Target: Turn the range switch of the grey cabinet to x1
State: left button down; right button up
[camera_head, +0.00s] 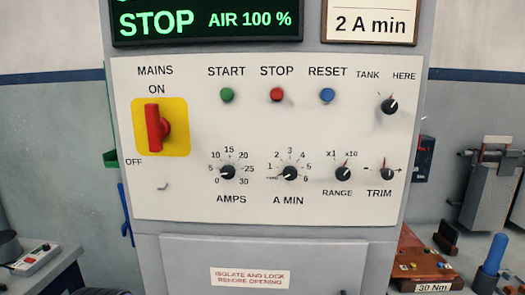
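The grey cabinet (300,255) stands in the middle with a pale control panel (190,208) on its front. The range switch (343,173) is a small black knob at the panel's lower right, above the label RANGE. Its marks are x1 at the upper left and x10 at the upper right. Its red-tipped pointer leans up and right, toward x10. Neither of my grippers shows, and nothing covers the switch.
The A MIN knob (289,173) is left of the switch, and the TRIM knob (387,173) is close on its right. The blue RESET button (327,95) is above. A red MAINS handle (154,128) stands out at left. The space before the panel is clear.

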aim_at(342, 173)
jog(key=z, duration=1.35)
jog(key=k, duration=0.4)
jog(key=u, duration=0.2)
